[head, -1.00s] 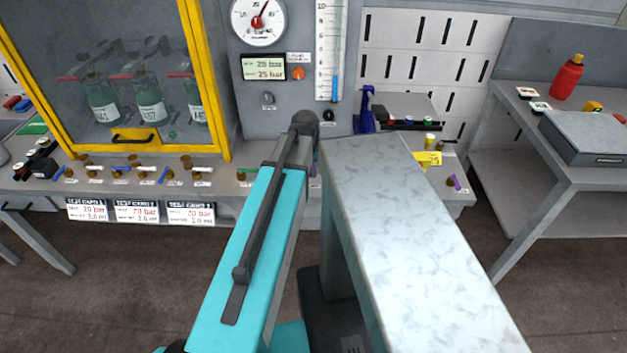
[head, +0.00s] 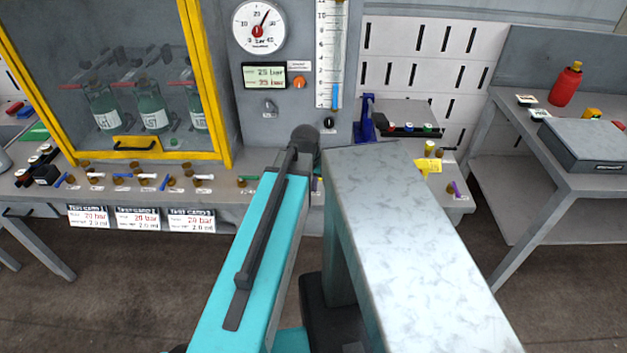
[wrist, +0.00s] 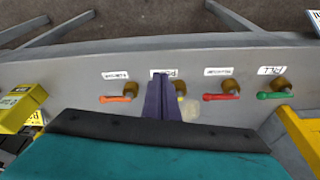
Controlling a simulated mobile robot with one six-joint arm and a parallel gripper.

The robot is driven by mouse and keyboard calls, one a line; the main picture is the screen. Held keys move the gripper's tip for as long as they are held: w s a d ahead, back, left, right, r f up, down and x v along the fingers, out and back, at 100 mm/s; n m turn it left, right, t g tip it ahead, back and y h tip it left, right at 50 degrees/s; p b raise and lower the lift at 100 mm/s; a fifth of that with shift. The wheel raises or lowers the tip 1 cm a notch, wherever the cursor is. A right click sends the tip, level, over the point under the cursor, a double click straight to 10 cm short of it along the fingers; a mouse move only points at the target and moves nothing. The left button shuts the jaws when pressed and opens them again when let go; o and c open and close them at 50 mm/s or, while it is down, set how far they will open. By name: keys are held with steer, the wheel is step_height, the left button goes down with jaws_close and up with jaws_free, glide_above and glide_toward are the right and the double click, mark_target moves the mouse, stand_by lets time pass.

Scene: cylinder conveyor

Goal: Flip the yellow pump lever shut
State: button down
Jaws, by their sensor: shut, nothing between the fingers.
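In the wrist view, a row of small levers on brass fittings runs along the bench edge. The yellow pump lever (wrist: 180,88) is mostly hidden behind my gripper (wrist: 162,84), and only a small yellow patch shows beside the fingers. I cannot tell its angle. My purple-grey fingers are shut together and empty, over or against the lever's place; contact cannot be told. A label (wrist: 163,73), upside down and partly covered, lies beyond the fingertips. In the head view, my arm hides the yellow lever.
An orange lever (wrist: 118,99) is left of my fingers; a red lever (wrist: 221,97) and green lever (wrist: 273,95) are right. A yellow box (wrist: 20,103) stands at far left.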

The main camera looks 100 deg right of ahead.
steer(key=shift+a+r, duration=0.15)
steer(key=shift+r, duration=0.35)
steer(key=s+b+v, duration=0.1)
steer(key=v, duration=0.7)
steer(key=shift+w+a+r+b, duration=0.2)
steer(key=shift+w+r+b, duration=0.15)
steer(key=shift+r, duration=0.1)
